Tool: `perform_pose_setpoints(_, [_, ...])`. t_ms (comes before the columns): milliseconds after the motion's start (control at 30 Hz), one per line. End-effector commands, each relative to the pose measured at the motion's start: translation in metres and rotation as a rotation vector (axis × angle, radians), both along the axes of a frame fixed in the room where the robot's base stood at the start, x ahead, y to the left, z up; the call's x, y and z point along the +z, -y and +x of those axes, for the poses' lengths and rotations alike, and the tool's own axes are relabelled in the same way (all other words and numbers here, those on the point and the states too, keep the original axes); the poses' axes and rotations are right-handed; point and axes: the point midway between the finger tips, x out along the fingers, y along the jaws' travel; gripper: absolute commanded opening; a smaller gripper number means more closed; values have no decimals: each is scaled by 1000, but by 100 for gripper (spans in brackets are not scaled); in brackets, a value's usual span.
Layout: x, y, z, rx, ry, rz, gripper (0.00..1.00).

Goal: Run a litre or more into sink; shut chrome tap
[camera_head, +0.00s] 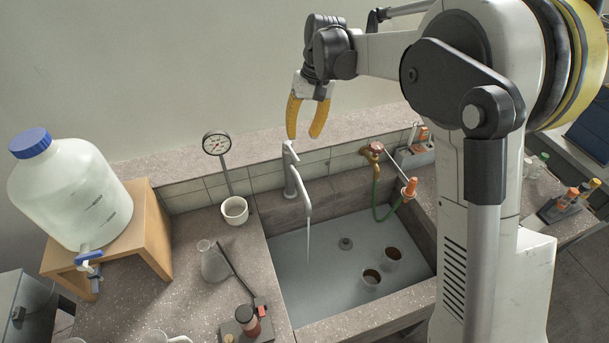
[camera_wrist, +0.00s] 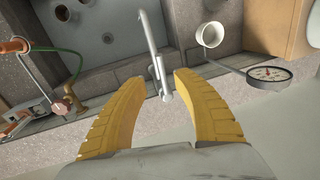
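The chrome tap (camera_head: 293,178) stands at the sink's back left edge, its spout over the basin. A thin pale stream, apparently running water (camera_head: 308,243), falls from the spout into the sink (camera_head: 318,292). I cannot tell how deep any water there is. My gripper (camera_head: 304,136) is open and empty, its yellow fingers pointing down just above the tap's top. In the wrist view the tap (camera_wrist: 154,45) shows with its lever end (camera_wrist: 166,92) between the open fingers of my gripper (camera_wrist: 158,80); contact cannot be made out.
Two cups (camera_head: 371,278) and a drain (camera_head: 346,243) are in the basin. A brass valve with a green hose (camera_head: 377,190) is right of the tap. Left are a dial gauge (camera_head: 216,143), white cup (camera_head: 235,210), flask (camera_head: 214,263) and large jug (camera_head: 70,190) on a wooden stand.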

Motion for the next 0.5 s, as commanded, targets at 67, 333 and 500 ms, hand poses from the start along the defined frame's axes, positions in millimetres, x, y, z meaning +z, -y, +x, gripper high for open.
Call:
perform_pose_setpoints(67, [-11,-3,0,1,0,0,35])
perform_pose_setpoints(333, [-64,-13,-2,1,0,-1,35])
perform_pose_setpoints(500, [-88,-17,-3,1,1,-1,35])
